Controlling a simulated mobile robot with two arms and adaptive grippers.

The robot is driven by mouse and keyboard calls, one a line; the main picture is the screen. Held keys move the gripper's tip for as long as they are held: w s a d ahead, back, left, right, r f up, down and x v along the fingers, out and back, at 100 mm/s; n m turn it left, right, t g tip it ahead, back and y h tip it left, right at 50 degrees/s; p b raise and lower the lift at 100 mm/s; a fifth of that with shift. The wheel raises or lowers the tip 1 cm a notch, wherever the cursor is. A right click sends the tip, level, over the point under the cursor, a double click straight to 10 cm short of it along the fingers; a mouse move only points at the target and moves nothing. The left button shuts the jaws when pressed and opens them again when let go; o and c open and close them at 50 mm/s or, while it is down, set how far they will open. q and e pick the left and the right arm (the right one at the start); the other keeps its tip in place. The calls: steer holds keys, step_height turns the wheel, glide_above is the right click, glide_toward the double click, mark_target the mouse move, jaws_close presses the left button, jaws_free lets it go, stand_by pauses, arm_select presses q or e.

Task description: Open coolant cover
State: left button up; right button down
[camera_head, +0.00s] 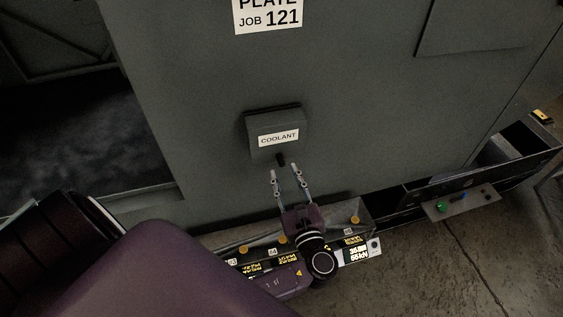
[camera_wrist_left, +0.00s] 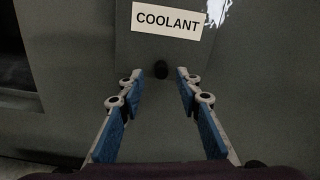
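The coolant cover (camera_head: 290,124) is a dark grey box on the grey enclosure wall, with a white COOLANT label, and it looks closed. It also shows in the left wrist view (camera_wrist_left: 164,42). A small black knob (camera_head: 281,159) sits at its lower edge. In the left wrist view the knob (camera_wrist_left: 161,69) lies between and just beyond the fingertips. My left gripper (camera_head: 284,170) is open and empty, just below the cover, its two fingers pointing up at the knob. It also shows in the left wrist view (camera_wrist_left: 159,78). My right gripper is not in view.
A tray (camera_head: 356,214) with yellow round pieces and labels lies below my left gripper. An open dark drawer or bin (camera_head: 520,150) and a small panel with a green button (camera_head: 440,207) stand at the right. A dark opening (camera_head: 80,140) is at the left.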

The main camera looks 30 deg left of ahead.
mark_target(282, 164)
arm_select(q)
steer(key=x, duration=0.4)
steer(key=shift+w+a+f+p, duration=0.1)
steer(key=shift+w+a+p, duration=0.1)
steer(key=shift+w+p, duration=0.15)
steer(key=shift+c, duration=0.4)
jaws_close()
